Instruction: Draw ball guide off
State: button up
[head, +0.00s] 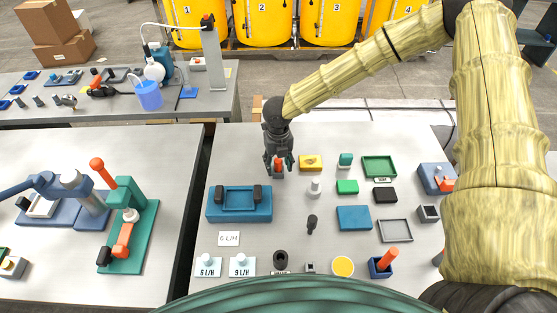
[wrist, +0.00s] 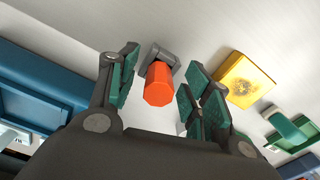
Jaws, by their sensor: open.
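An orange many-sided piece (wrist: 159,84) sits in a small grey holder (wrist: 160,52) on the pale bench; I cannot tell for sure that it is the ball guide. It also shows in the head view (head: 279,163), partly hidden by the fingers. My gripper (head: 279,161) points down over it at the back of the bench. In the wrist view my gripper (wrist: 162,82) is open, with green-padded fingers on either side of the orange piece and a visible gap on both sides. The gripper holds nothing.
A yellow block (head: 311,162) stands close on the right, and a blue tray (head: 240,204) at front left. A white-topped fitting (head: 315,188) and a black-headed part (head: 311,223) stand nearer. Green, black and blue blocks lie further right. Bare bench separates these parts.

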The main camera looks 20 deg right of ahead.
grip_shut()
jog(key=shift+r+p, duration=2.05)
jog(key=shift+r, duration=0.45)
